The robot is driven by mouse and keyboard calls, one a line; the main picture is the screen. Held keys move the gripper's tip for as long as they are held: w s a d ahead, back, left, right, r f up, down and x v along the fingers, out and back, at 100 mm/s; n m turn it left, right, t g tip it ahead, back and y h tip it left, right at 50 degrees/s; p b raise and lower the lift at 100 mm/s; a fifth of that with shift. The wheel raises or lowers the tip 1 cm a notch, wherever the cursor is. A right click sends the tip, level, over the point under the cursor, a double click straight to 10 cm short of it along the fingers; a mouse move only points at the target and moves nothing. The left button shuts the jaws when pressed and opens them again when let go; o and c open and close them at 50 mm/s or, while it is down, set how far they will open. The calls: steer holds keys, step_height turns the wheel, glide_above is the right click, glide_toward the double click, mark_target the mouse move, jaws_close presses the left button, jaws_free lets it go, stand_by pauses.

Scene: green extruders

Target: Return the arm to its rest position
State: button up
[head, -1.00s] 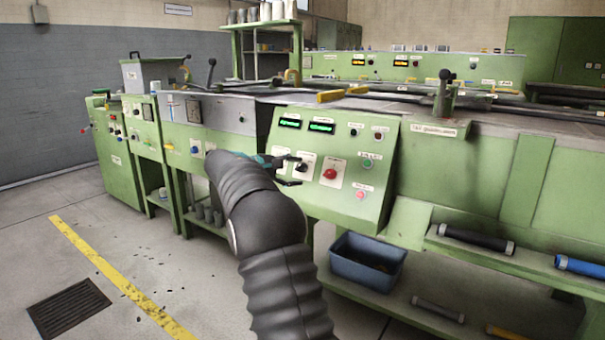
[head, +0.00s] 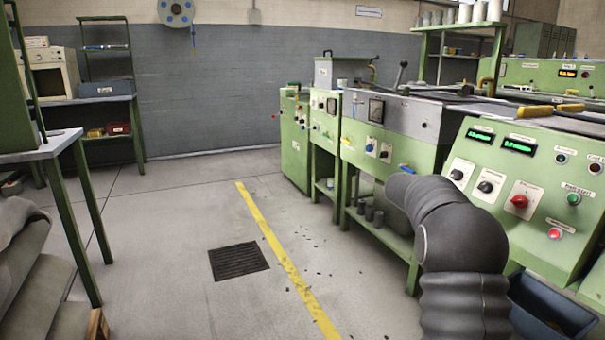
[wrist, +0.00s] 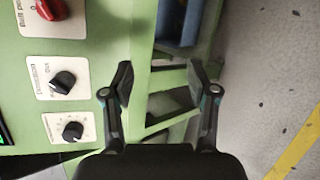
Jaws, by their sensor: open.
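My gripper (wrist: 160,80) shows in the wrist view with its two dark fingers spread apart and nothing between them. It is beside the green control panel (wrist: 95,110), whose black knobs and red knob lie to the left of the fingers. In the head view my black sleeved arm reaches up from the lower right, and the gripper is hidden behind it. The control panel (head: 540,165) stands to the right of the arm there, with lit green displays, knobs and buttons.
A blue bin (head: 552,308) sits low at the right, under the panel. Green machines (head: 365,140) line the back right. Open floor with a yellow line (head: 282,255) and a drain grate (head: 238,262) lies left of the arm. A workbench (head: 45,150) stands at the far left.

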steer(key=s+a+f+m+y+p, duration=0.15)
steer(key=s+a+y, duration=0.25)
steer(key=s+a, duration=0.45)
steer(key=s+a+f+m+y, duration=0.1)
steer(key=s+a+m+y, duration=0.15)
steer(key=s+a, duration=0.55)
steer(key=s+a+r+t+y, duration=0.1)
steer(key=s+a+r, duration=0.1)
steer(key=s, duration=0.6)
steer(key=s+a+r+t+y+p, duration=0.1)
steer(key=s+a+r+t+y, duration=0.1)
steer(key=s+a, duration=0.3)
steer(key=s+a+r+t+y+p, duration=0.1)
steer(key=s+a, duration=0.3)
steer(key=s, duration=0.7)
steer(key=shift+a+r+m+t+y, duration=0.2)
steer(key=shift+r+m+t+y, duration=0.25)
steer(key=shift+t, duration=0.15)
